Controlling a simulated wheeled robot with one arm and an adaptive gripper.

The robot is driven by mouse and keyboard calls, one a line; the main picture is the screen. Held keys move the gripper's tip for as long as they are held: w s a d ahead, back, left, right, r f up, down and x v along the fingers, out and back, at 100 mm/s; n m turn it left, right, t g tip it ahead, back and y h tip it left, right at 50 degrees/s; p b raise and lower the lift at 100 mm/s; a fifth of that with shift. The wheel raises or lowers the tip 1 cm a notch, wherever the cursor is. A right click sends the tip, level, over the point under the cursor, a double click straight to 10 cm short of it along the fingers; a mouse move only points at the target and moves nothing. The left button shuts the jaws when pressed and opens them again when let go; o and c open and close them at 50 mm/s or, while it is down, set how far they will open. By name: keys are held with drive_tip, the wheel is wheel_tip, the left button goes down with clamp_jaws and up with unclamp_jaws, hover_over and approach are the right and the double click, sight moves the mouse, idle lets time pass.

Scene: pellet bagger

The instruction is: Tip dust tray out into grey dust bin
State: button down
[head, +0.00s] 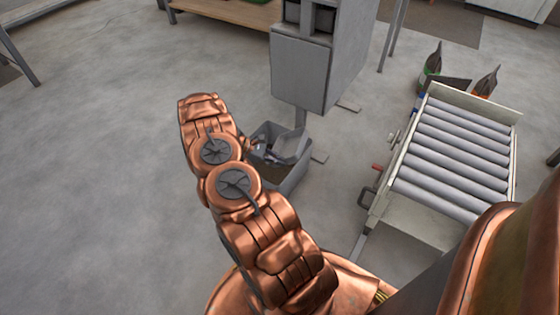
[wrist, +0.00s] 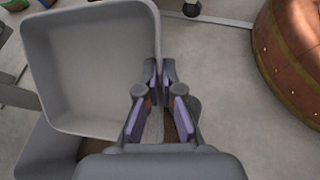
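The dust tray (wrist: 92,62) is a light grey, square, open pan. In the wrist view its inside faces my camera and looks bare. My gripper (wrist: 158,100) is shut on the tray's near right edge; the exact grip point is partly hidden by the fingers. In the head view the tray (head: 286,142) sits tilted at the mouth of the grey dust bin (head: 290,181). The bin's grey wall (wrist: 48,152) also shows below the tray in the wrist view, with some brown beside it. My arm hides the bin's left part in the head view.
A grey machine cabinet (head: 302,73) on a post stands just behind the bin. A roller conveyor (head: 450,155) with a red-tipped lever is to the right, with bottles (head: 432,62) behind it. The floor on the left is clear.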

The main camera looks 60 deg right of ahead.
drive_tip(key=shift+s+d+f, duration=0.1)
drive_tip(key=shift+s, duration=0.3)
drive_tip(key=s+d+f+t+y+p, duration=0.1)
drive_tip(key=s+d+f+t+y, duration=0.1)
drive_tip(key=s+t, duration=0.3)
drive_tip(key=shift+s+f+m+t+p, duration=0.3)
drive_tip(key=shift+s+m, duration=0.1)
drive_tip(key=shift+s, duration=0.15)
